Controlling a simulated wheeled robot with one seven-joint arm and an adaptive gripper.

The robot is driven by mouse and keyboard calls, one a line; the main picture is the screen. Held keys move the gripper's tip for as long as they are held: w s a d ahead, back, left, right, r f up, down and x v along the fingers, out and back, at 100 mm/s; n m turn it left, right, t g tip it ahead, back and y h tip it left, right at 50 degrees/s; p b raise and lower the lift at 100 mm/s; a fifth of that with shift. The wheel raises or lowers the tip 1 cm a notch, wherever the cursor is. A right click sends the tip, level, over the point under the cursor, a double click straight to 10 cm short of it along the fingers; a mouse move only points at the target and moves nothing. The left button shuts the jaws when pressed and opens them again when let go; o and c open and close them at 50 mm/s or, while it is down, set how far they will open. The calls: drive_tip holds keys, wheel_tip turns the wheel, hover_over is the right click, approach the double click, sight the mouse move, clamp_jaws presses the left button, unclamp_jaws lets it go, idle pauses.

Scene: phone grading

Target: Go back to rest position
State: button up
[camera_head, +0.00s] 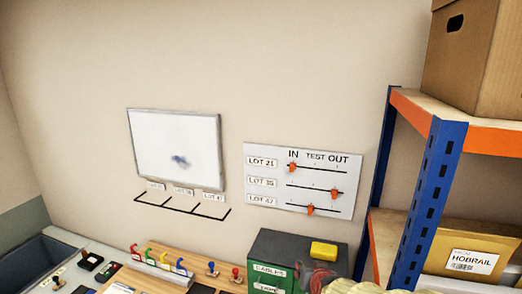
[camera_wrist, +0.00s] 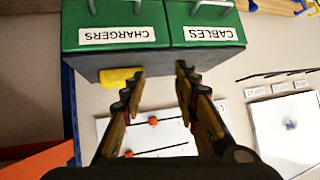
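My gripper (camera_wrist: 158,78) shows in the wrist view with its two fingers spread apart and nothing between them. It points toward the green drawer cabinet (camera_wrist: 155,12), which appears upside down and bears the labels CHARGERS and CABLES. A yellow block (camera_wrist: 112,78) on the cabinet's top shows beside the left finger; I cannot tell the gap between them.
The head view shows a whiteboard (camera_head: 175,150) and a LOT board (camera_head: 300,182) with orange sliders on the wall. A blue and orange shelf (camera_head: 425,190) stands right, holding a cardboard box (camera_head: 480,60). Colored hooks and stamps crowd the wooden bench (camera_head: 150,252).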

drive_tip(key=s+d+f+g+b, duration=0.2)
drive_tip(key=s+b, duration=0.5)
drive_tip(key=s, duration=0.9)
drive_tip(key=s+d+f+n+g+b, duration=0.1)
drive_tip(key=s+b, duration=0.6)
drive_tip(key=s, duration=1)
wheel_tip(320, 180, down, 2)
drive_tip(key=shift+d+f+g+b, duration=0.1)
drive_tip(key=shift+d+g+b, duration=0.3)
drive_tip(key=shift+g, duration=0.7)
drive_tip(key=shift+d, duration=0.1)
drive_tip(key=c, duration=0.4)
